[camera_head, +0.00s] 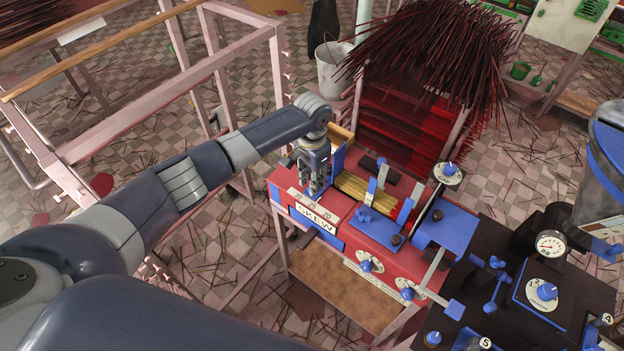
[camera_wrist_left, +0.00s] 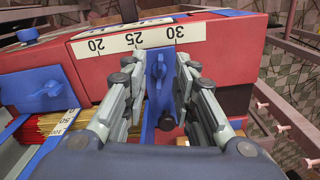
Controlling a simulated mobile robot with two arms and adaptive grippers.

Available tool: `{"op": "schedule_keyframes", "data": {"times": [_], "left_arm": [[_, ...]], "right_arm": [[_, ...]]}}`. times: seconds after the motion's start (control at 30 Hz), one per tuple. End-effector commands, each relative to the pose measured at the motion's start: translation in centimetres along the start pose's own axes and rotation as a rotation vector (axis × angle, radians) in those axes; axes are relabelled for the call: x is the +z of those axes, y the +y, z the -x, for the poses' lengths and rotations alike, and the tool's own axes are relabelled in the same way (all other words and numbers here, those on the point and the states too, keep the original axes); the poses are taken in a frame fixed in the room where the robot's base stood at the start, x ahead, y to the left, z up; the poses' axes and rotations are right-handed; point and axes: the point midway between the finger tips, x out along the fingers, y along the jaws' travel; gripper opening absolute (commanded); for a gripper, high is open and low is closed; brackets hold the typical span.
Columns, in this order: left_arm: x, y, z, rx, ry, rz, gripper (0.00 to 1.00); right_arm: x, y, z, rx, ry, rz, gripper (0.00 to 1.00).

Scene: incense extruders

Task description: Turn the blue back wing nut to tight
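A blue wing nut (camera_wrist_left: 158,70) sits on an upright blue plate in the left wrist view, just below the 25–30 part of a white scale. Its wings stand roughly upright, in line with the plate. My left gripper (camera_wrist_left: 160,75) is around it, one finger on each side, with a gap visible between fingers and wings. In the head view my left gripper (camera_head: 315,186) points down at the SKEW end of the red machine (camera_head: 338,228) and hides this nut. A second blue wing nut (camera_wrist_left: 45,90) is at the left of the wrist view. My right gripper is not in view.
A bundle of yellow and red sticks (camera_head: 362,190) lies in the machine beside the gripper. A rack piled with dark red incense sticks (camera_head: 430,50) stands behind. Dark equipment with a gauge (camera_head: 551,244) is at the right. A pink frame (camera_head: 275,90) stands at left.

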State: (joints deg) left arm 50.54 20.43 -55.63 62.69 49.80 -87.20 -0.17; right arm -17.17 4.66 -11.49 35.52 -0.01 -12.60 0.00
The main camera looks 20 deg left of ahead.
Motion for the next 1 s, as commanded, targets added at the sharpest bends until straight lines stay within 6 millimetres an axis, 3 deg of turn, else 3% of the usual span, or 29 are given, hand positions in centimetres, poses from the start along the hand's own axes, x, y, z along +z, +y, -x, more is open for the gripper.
{"op": "schedule_keyframes", "data": {"times": [0.17,0.43,0.57,1.0], "left_arm": [[0.05,0.00,-1.16,-0.001,-0.001,0.000,0.26],[0.05,-0.01,-1.31,-0.001,0.000,0.000,0.26],[0.04,0.00,-1.29,-0.001,0.000,0.000,0.00],[0.01,-0.05,-1.23,-0.001,0.000,-0.030,0.00]], "right_arm": [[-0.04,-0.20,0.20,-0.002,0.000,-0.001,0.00],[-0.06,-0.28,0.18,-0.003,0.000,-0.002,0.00],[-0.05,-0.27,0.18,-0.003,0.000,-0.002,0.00],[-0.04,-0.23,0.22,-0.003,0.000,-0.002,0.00]]}}
